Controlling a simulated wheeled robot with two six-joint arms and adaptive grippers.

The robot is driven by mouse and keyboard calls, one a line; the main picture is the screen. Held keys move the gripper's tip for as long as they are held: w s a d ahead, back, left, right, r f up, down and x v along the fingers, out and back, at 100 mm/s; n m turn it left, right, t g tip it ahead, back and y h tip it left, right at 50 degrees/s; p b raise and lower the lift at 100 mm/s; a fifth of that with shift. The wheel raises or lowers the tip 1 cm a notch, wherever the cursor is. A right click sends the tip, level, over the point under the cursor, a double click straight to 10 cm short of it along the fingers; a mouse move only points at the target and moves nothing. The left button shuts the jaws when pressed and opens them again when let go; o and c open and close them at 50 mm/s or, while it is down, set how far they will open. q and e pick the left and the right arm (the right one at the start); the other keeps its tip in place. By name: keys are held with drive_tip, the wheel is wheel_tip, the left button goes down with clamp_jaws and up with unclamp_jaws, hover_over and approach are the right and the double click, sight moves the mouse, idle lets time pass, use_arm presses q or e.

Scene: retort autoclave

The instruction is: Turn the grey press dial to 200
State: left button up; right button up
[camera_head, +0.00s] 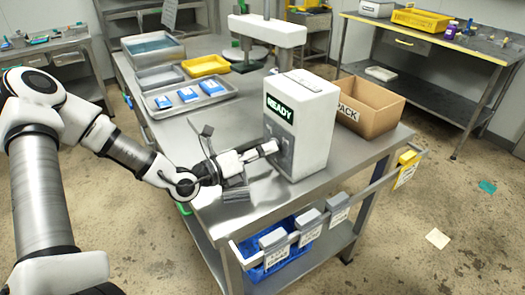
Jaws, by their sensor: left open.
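A white box-shaped machine (316,120) with a green-lit READY display (279,108) stands on the steel table. Its left-facing front carries grey control parts (286,158) below the display. I cannot make out a dial's pointer or any number there. My left gripper (268,149) reaches in from the left, level, with its fingertips close in front of these controls and partly covering them. It is open, and nothing shows between its fingers. I cannot tell whether the fingertips touch the panel. My right gripper is not in view.
A cardboard PACK box (369,106) stands right of the machine. A tray with blue packs (188,96), a yellow tray (205,66) and a white arch-shaped apparatus (267,30) are behind. A grey block (236,194) lies below my gripper.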

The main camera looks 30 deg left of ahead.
use_arm(q)
drive_tip(key=shift+r, duration=0.1)
wheel_tip(320, 180, up, 10)
drive_tip(key=shift+d+f, duration=0.1)
idle(0.3)
